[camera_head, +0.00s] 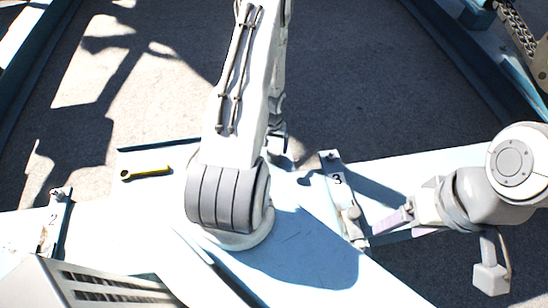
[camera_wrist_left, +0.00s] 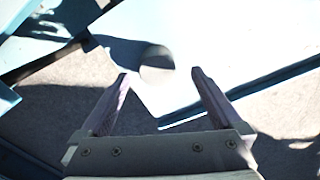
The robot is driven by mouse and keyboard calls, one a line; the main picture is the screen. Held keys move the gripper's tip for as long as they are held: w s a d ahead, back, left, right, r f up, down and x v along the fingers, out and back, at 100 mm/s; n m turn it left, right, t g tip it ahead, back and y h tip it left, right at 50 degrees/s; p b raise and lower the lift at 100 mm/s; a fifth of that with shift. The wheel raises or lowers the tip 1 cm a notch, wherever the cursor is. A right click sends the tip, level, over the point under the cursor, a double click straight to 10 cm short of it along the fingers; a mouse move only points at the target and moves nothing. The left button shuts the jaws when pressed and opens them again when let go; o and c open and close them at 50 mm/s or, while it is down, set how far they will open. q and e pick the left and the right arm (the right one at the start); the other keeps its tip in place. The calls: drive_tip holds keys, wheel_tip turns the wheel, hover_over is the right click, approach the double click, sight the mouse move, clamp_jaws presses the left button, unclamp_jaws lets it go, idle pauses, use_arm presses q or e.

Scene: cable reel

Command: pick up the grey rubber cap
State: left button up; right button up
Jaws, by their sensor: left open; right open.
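The grey rubber cap shows as a round dark-grey disc (camera_wrist_left: 157,58) on the pale surface in the left wrist view, near the surface's edge. My left gripper (camera_wrist_left: 160,76) is open and empty, with its two fingertips on either side of the cap in the picture. I cannot tell the height of the fingertips over the cap. In the head view my left arm covers that area, and I cannot make out the cap there. My right gripper (camera_head: 376,234) is open and empty at the right, close to the bracket marked 3 (camera_head: 338,182).
A bracket marked 2 (camera_head: 53,222) stands at the far left. A grey slatted box (camera_head: 95,285) is at the lower left. Dark floor (camera_head: 370,90) lies beyond the platform. Strong shadows cross the scene.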

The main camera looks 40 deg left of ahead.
sight(274, 153)
use_arm(q)
drive_tip(key=shift+d+f+b, duration=0.15)
drive_tip(key=shift+f+b, duration=1.15)
drive_tip(key=shift+b, duration=0.25)
drive_tip(key=shift+d+f+b, duration=0.15)
drive_tip(key=shift+f+b, duration=1.15)
drive_tip(key=shift+b, duration=0.2)
drive_tip(key=shift+r, duration=0.1)
drive_tip(key=c, duration=1.4)
